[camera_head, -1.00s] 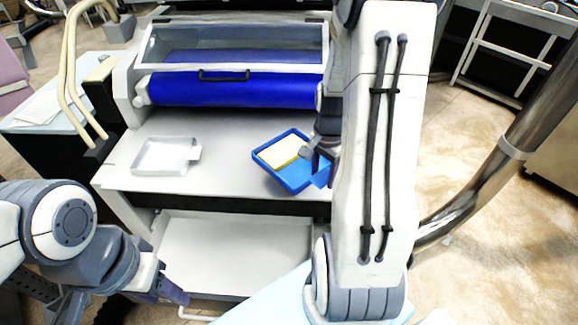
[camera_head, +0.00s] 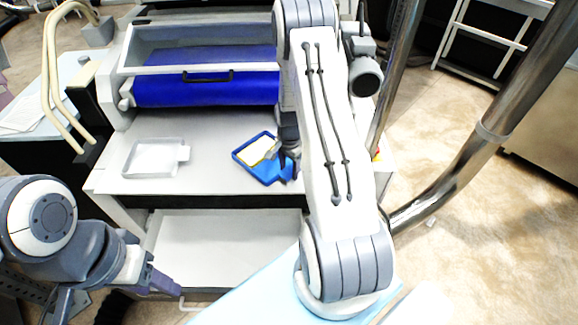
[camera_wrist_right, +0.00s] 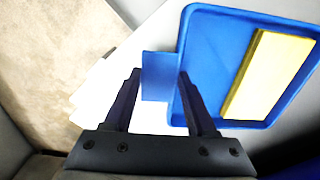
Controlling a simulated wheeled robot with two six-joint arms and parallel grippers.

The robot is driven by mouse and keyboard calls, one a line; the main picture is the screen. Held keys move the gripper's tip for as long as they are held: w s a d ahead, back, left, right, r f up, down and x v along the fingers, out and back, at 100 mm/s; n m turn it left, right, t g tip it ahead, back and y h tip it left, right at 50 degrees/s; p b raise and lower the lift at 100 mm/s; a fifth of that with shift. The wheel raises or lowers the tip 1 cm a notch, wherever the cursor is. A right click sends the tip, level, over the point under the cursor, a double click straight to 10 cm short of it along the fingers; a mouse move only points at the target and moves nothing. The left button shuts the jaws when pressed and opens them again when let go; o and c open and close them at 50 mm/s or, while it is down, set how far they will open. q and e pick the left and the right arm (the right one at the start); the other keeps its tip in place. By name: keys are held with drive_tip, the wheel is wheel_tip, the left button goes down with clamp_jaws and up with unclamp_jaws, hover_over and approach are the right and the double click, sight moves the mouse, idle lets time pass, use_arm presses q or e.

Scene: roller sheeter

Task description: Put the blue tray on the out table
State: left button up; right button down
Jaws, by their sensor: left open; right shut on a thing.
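The blue tray (camera_head: 268,173) holds a pale yellow slab (camera_head: 256,150) and is over the front right of the roller machine's white bench top. I cannot tell whether it touches the bench. My right gripper (camera_head: 287,168) is shut on the tray's tab; the right wrist view shows the tab (camera_wrist_right: 160,77) between its fingers, with the tray (camera_wrist_right: 210,50) to the right. My left gripper (camera_head: 166,290) is open and empty, low at the front left. I cannot tell which surface is the out table.
A white tray (camera_head: 153,157) lies on the bench left of the blue one. The blue roller (camera_head: 205,90) is behind. A pale blue surface (camera_head: 245,297) is at the bottom, another table (camera_head: 28,118) at the far left. A metal pole (camera_head: 490,140) stands at the right.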

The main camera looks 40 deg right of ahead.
drive_tip(key=shift+c, duration=1)
unclamp_jaws()
drive_tip(key=shift+f, duration=0.1)
